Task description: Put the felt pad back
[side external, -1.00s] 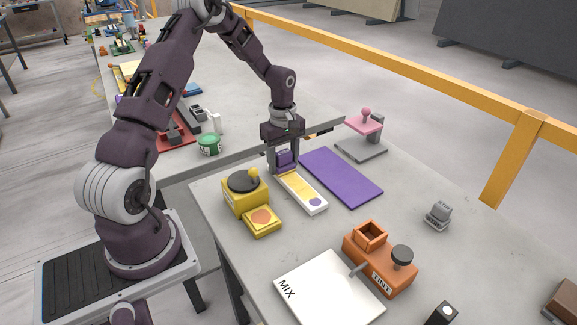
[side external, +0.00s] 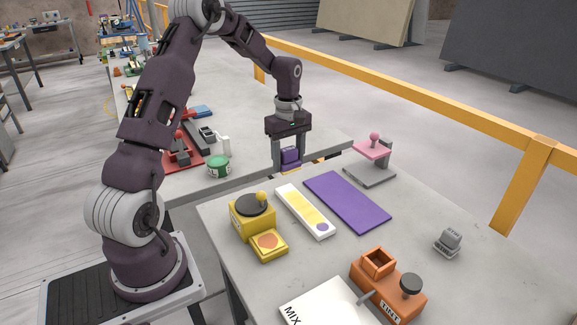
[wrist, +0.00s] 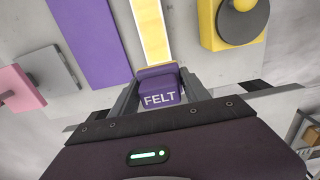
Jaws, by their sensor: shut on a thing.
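My gripper (side external: 288,166) is shut on the felt pad (side external: 291,156), a small purple block with a yellow edge at its bottom. In the wrist view the pad (wrist: 158,92) shows the word FELT between the two fingers. The pad is held upright above the slab, near its back edge. A white strip (side external: 286,190) with a yellow band and a purple dot lies just in front of it. A flat purple mat (side external: 347,201) lies to the right of the strip.
A yellow box with a dark disc (side external: 250,211) stands left of the strip. A pink-topped stand (side external: 372,152) is at the back right. An orange holder (side external: 388,285), a white MIX pad (side external: 325,305) and a grey stamp (side external: 448,241) are in front. A gap separates the rear table.

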